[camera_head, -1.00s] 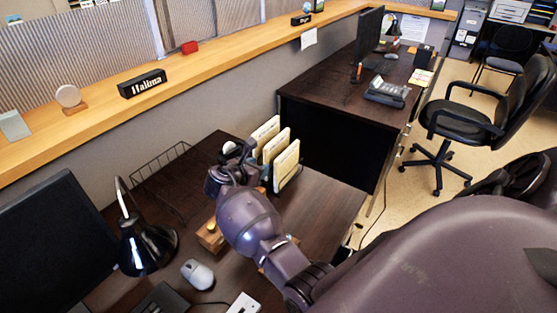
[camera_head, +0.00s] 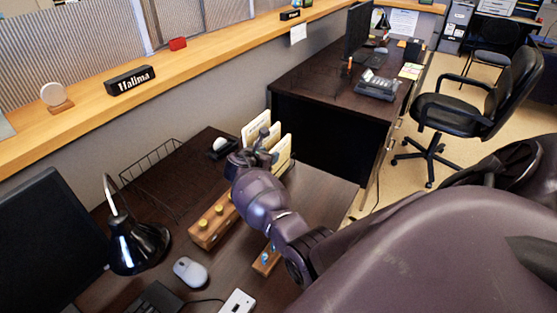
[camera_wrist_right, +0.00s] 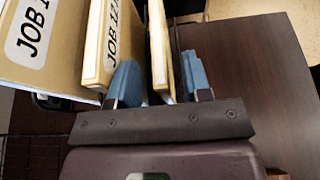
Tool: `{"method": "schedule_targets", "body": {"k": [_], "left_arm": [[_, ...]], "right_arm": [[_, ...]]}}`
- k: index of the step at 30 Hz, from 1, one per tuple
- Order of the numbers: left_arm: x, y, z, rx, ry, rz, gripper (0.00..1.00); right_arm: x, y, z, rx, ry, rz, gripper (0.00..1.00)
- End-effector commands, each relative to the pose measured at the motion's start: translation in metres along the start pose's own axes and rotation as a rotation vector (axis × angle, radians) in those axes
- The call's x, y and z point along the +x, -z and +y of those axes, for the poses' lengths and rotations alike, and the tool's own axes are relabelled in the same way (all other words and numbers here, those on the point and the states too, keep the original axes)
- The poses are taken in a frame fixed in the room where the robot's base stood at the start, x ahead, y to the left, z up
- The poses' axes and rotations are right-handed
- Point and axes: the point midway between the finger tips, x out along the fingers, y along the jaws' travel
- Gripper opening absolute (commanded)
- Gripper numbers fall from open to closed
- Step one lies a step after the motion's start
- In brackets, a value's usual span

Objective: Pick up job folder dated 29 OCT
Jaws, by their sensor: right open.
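Three cream job folders stand upright side by side at the back edge of the near desk. In the head view the rear folder (camera_head: 255,124) and the front folder (camera_head: 283,158) show partly behind my right gripper (camera_head: 264,148). In the right wrist view, the left folder (camera_wrist_right: 38,45) and middle folder (camera_wrist_right: 112,40) carry cut-off "JOB" labels; no date is readable. The right folder (camera_wrist_right: 158,45) is seen edge-on, between the blue fingers of my open right gripper (camera_wrist_right: 160,78). I cannot tell whether the fingers touch it. My left gripper is out of view.
A wooden block with yellow knobs (camera_head: 212,219), a black lamp (camera_head: 137,247), a mouse (camera_head: 190,271) and a wire rack (camera_head: 152,165) lie left of my right arm. A partition ledge (camera_head: 180,68) runs behind. Bare desk (camera_head: 325,190) lies right of the folders.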

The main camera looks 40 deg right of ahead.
Motion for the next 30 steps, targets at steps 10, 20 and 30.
{"method": "schedule_targets", "body": {"k": [10, 20, 30], "left_arm": [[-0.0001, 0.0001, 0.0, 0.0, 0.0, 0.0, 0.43], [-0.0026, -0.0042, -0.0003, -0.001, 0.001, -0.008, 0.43], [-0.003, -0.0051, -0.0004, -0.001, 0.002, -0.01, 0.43]], "right_arm": [[0.0008, 0.0, 0.0001, 0.0, -0.001, 0.0, 0.28], [0.0006, 0.0001, 0.0, -0.001, -0.001, 0.0, 0.0], [0.0006, 0.0003, 0.0, -0.001, -0.001, 0.0, 0.0]]}}
